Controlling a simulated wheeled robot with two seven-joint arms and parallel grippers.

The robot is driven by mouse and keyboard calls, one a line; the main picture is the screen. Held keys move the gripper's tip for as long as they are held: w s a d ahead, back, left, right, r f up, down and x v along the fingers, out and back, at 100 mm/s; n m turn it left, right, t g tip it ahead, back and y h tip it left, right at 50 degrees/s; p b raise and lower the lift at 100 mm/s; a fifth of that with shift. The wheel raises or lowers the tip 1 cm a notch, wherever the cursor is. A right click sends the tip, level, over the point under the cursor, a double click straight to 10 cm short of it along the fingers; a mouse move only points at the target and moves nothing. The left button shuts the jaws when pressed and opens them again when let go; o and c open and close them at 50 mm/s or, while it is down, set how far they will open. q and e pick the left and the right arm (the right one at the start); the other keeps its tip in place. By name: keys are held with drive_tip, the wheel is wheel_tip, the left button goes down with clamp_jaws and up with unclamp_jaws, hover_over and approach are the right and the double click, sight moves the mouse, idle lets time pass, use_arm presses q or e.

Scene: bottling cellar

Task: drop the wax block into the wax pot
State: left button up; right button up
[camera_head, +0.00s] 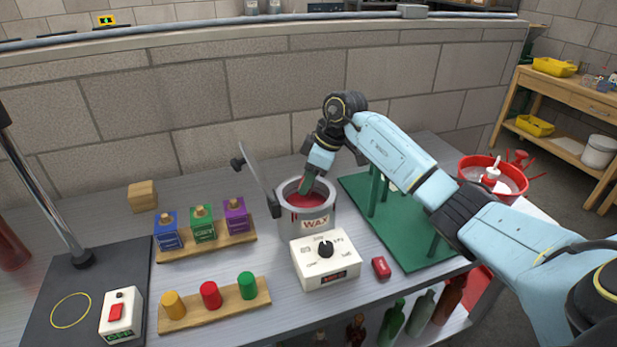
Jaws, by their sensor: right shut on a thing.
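The wax pot (305,222) is a grey metal pot with a WAX label and red wax inside. Its lid (256,174) stands tilted open on the left side. My right gripper (309,180) reaches down over the pot's mouth from above. A small red block (381,267) with faint lettering lies on the table right of the control box. My left gripper is not in view.
A white control box (325,262) with a black knob stands before the pot. A green stand (400,235) is to its right, with a red tub (492,178) beyond. Blue, green and purple boxes (203,225) and coloured stoppers (210,294) sit on wooden racks at left.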

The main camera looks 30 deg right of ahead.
drive_tip(key=o, duration=1)
drive_tip(key=shift+o, duration=0.2)
drive_tip(key=v, duration=1.3)
drive_tip(key=shift+r+p, duration=0.25)
drive_tip(key=shift+p, duration=0.05)
